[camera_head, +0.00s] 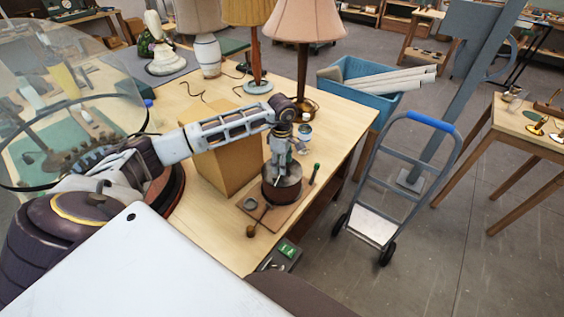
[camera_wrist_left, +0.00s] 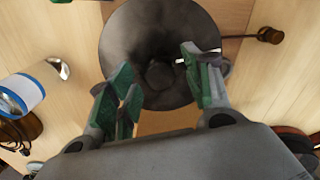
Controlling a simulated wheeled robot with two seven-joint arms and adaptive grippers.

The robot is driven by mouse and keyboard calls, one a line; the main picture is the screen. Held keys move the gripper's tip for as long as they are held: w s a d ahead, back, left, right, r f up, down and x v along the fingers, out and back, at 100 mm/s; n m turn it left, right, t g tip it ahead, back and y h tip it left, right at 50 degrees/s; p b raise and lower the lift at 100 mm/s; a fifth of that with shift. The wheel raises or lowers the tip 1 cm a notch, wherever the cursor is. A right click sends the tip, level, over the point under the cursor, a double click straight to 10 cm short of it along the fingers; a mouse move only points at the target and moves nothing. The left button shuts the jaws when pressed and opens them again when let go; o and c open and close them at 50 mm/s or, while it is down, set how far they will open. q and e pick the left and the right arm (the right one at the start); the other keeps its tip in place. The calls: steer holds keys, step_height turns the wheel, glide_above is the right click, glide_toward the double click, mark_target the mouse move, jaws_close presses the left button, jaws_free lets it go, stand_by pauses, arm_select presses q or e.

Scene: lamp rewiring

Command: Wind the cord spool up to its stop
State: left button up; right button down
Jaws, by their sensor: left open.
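The cord spool (camera_head: 284,192) is a dark round drum on a small wooden board (camera_head: 277,219) near the table's front right edge. In the left wrist view the spool (camera_wrist_left: 130,40) shows from above as a dark disc with a raised hub (camera_wrist_left: 160,75) in its middle. A thin crank with a brown knob (camera_head: 251,231) sticks out beside it; the knob also shows in the left wrist view (camera_wrist_left: 270,35). My left gripper (camera_wrist_left: 160,82) is open over the disc, its green-padded fingers on either side of the hub. Whether they touch it I cannot tell. My right gripper is not in view.
A cardboard box (camera_head: 225,155) stands close left of the spool, under my left forearm. Lamps (camera_head: 305,25) stand behind. A hand truck (camera_head: 400,180) is on the floor at right.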

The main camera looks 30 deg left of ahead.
arm_select(q)
steer(key=shift+f, duration=0.15)
jaws_close()
stand_by(0.4)
steer(key=shift+w, duration=0.1)
